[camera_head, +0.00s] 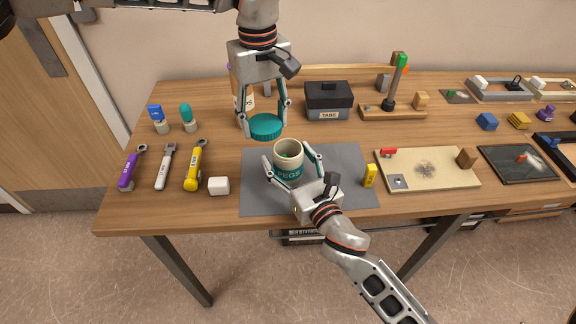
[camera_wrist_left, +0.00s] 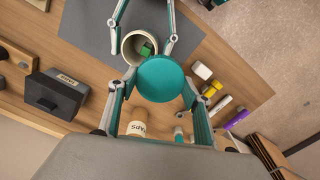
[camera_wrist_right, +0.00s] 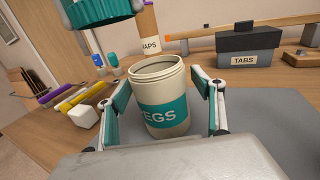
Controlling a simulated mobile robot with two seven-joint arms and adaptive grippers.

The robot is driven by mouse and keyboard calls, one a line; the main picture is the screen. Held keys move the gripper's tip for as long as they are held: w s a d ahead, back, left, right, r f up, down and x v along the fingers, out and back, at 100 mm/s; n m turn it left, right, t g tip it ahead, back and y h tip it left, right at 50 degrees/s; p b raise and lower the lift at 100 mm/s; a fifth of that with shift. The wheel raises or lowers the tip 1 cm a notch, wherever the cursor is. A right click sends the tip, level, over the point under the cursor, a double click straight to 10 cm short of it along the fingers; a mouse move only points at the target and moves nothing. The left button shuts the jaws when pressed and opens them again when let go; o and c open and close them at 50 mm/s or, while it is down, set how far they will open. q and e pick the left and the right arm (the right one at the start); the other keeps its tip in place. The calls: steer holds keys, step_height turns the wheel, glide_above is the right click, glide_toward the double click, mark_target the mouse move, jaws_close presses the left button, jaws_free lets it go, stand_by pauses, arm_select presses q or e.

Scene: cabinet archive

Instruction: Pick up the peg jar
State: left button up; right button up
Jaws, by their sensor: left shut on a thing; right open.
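The peg jar (camera_head: 288,172) is a cream jar with a teal "PEGS" label, standing upright and uncovered on the grey mat (camera_head: 345,205). Something green shows inside it in the left wrist view (camera_wrist_left: 138,46). My right gripper (camera_head: 287,154) is open, with its fingers on either side of the jar; in the right wrist view (camera_wrist_right: 165,108) gaps show between fingers and jar. My left gripper (camera_head: 265,125) is shut on a round teal lid (camera_head: 266,130), held in the air behind and above the jar. The lid also shows in the right wrist view (camera_wrist_right: 98,10).
Behind the lid stands a "CAPS" jar (camera_wrist_right: 149,45), partly hidden. A dark "TABS" box (camera_head: 328,103) is to its right. A white cube (camera_head: 219,186) and several handled tools are left of the mat; a yellow block (camera_head: 370,176) stands near its right edge.

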steer(key=c, duration=1.5)
steer(key=shift+r, duration=0.2)
steer(key=shift+r, duration=1.6)
steer(key=v, duration=1.8)
steer(key=x, duration=0.5)
steer(key=r+x, duration=0.1)
steer(key=x, duration=1.1)
steer(key=shift+r, duration=0.15)
steer(key=shift+w+a+r, duration=0.15)
steer(key=shift+w+a, duration=0.05)
steer(key=shift+w, duration=0.25)
steer(key=shift+f, duration=2.35)
